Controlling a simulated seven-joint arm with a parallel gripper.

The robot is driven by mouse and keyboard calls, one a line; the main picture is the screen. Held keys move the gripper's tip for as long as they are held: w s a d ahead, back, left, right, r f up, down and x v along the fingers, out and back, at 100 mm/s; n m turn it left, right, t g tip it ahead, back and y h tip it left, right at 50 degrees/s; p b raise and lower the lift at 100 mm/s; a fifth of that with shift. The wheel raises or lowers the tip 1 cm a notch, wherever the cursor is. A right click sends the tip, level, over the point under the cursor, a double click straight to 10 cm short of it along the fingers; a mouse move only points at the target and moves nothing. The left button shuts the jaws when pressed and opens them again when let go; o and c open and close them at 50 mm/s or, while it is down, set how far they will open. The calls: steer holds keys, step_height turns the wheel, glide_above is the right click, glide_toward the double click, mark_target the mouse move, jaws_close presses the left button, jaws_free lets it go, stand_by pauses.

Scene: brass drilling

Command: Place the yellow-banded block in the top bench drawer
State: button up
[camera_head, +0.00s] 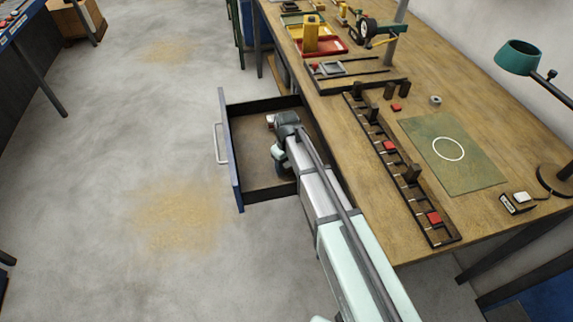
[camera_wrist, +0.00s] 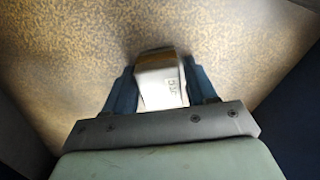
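The open bench drawer (camera_head: 236,158) has a blue front, a pale handle and a brown floor. My gripper (camera_wrist: 160,88) is inside the drawer's outline, pointing down at its floor. Whether the block touches the drawer floor is also unclear. In the head view my arm hides the fingers and part of the drawer's right side.
The wooden bench (camera_head: 360,170) lies right of the drawer. On it are a long dark rack (camera_head: 370,130) with red pieces, a green mat (camera_head: 480,175), a red tray (camera_head: 330,47) with a yellow object (camera_head: 310,35), and a teal lamp (camera_head: 518,56). The floor left of the drawer is clear.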

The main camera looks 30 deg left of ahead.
mark_target(287, 163)
steer(key=shift+o, duration=1.4)
step_height(287, 163, up, 12)
steer(key=shift+r, duration=0.15)
